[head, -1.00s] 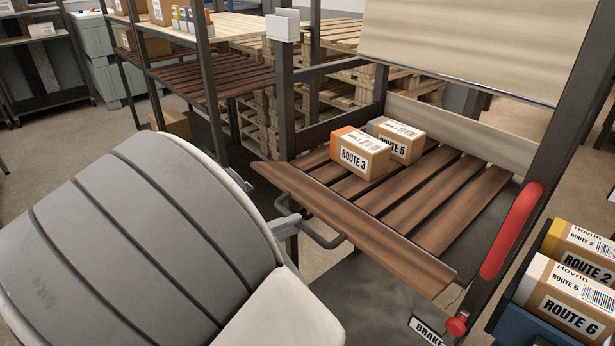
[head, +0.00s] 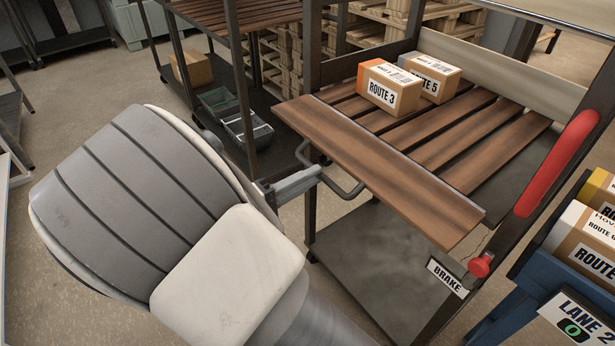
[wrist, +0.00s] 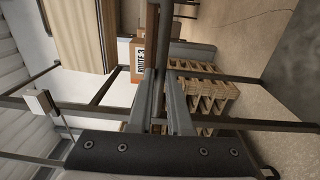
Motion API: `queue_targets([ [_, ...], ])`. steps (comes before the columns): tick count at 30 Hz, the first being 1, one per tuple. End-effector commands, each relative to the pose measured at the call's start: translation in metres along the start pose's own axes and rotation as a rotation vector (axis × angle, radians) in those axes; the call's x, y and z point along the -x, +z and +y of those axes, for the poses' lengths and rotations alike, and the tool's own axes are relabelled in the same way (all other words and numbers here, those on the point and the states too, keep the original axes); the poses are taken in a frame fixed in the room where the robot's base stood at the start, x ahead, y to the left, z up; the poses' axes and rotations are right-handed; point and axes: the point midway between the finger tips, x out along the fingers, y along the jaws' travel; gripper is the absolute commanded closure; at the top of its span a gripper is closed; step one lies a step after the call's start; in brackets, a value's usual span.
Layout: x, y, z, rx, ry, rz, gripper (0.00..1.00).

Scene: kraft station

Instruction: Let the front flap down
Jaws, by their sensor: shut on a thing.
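The front flap (head: 380,165) is a brown wooden board along the near edge of the cart's slatted shelf. It slants outward, with its broad face showing. A dark bar handle (head: 350,192) sticks out below its left part. My gripper (head: 316,173) is shut on the handle at its left end; the exact contact is small in the head view. In the wrist view my gripper's two fingers (wrist: 160,80) reach toward the flap, which shows nearly edge-on as a brown strip (wrist: 153,25).
Boxes ROUTE 3 (head: 390,88) and ROUTE 5 (head: 432,78) sit at the back of the shelf (head: 450,145). A red grip (head: 558,163) and red brake knob (head: 480,265) are on the right post. A blue rack (head: 510,318) with boxes stands at right. Shelving stands at back left.

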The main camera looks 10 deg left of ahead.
Motion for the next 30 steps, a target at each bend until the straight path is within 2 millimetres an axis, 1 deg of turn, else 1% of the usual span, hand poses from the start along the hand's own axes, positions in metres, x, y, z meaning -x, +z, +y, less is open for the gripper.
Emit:
queue_targets([
  [4, 0.0, 0.001, 0.0, 0.001, 0.0, -0.002, 1.0],
  [5, 0.0, 0.001, 0.0, 0.001, 0.0, -0.002, 0.78],
  [6, 0.0, 0.001, 0.0, 0.001, 0.0, -0.002, 0.7],
  [9, 0.0, 0.001, 0.0, 0.001, 0.0, -0.002, 0.53],
  [17, 0.0, 0.0, 0.0, 0.001, 0.0, -0.001, 0.53],
  [20, 0.004, 0.0, 0.001, 0.001, 0.0, 0.0, 0.53],
  [23, 0.015, -0.001, 0.001, 0.002, 0.0, 0.002, 0.53],
  [25, 0.028, -0.001, 0.002, 0.002, 0.0, 0.003, 0.53],
  [30, 0.069, -0.001, 0.002, 0.002, -0.001, 0.004, 0.53],
])
